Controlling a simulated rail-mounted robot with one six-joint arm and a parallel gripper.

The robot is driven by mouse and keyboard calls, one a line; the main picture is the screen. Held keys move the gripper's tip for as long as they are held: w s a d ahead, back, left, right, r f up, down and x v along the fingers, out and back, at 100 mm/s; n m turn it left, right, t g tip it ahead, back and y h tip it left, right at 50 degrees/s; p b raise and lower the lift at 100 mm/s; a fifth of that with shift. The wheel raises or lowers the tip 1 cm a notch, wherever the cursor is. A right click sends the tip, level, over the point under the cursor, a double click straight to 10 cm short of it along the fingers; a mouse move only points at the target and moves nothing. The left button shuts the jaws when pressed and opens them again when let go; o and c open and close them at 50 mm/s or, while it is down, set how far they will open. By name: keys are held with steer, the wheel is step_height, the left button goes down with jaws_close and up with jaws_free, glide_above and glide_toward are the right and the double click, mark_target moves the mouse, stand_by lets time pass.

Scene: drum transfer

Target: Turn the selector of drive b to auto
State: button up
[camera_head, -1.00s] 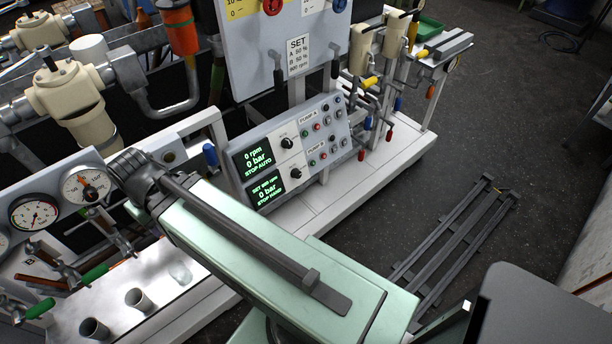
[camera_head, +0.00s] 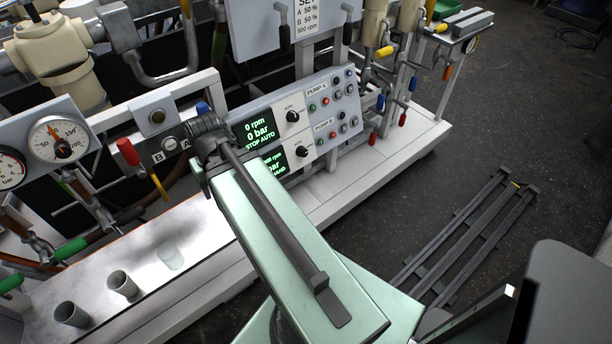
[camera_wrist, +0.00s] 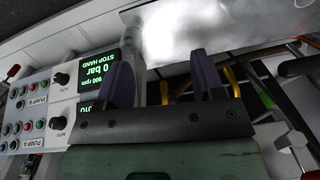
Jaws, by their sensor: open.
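The grey control panel (camera_head: 325,88) has two black selector knobs. The lower knob, the pump B selector (camera_head: 302,151), is beside a display whose visible text ends in HAND. The upper knob, the pump A selector (camera_head: 292,116), is beside a display reading STOP AUTO. In the wrist view the panel appears upside down at the left, with the pump B selector (camera_wrist: 61,79) beside the STOP HAND display (camera_wrist: 98,66). My gripper (camera_wrist: 162,78) is open and empty, its purple fingers apart and to the right of that knob. My arm hides the gripper in the head view.
Gauges (camera_head: 60,143) and a red-handled valve (camera_head: 128,152) stand left of my arm. A pale tray (camera_head: 200,248) with grey cups (camera_head: 122,285) lies in front. Coloured valve handles (camera_head: 373,138) hang right of the panel.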

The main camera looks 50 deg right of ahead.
steer(key=s+d+f+m+t+y+b, duration=0.1)
steer(key=s+d+f+m+t+b, duration=0.15)
steer(key=d+f+b, duration=0.5)
steer(key=s+d+f+m+t+y+b, duration=0.1)
steer(key=d+f+m+b, duration=0.35)
steer(key=f+b, duration=0.55)
steer(key=m+t+h+b, duration=0.7)
steer(key=m+t+b, duration=0.75)
steer(key=m, duration=1.35)
glide_toward(305, 155)
steer(key=shift+g, duration=0.4)
steer(key=x, duration=0.4)
steer(key=b+x, duration=0.1)
steer(key=x, duration=0.4)
steer(key=shift+w+r, duration=0.25)
steer(key=shift+w, duration=0.05)
steer(key=c, duration=0.9)
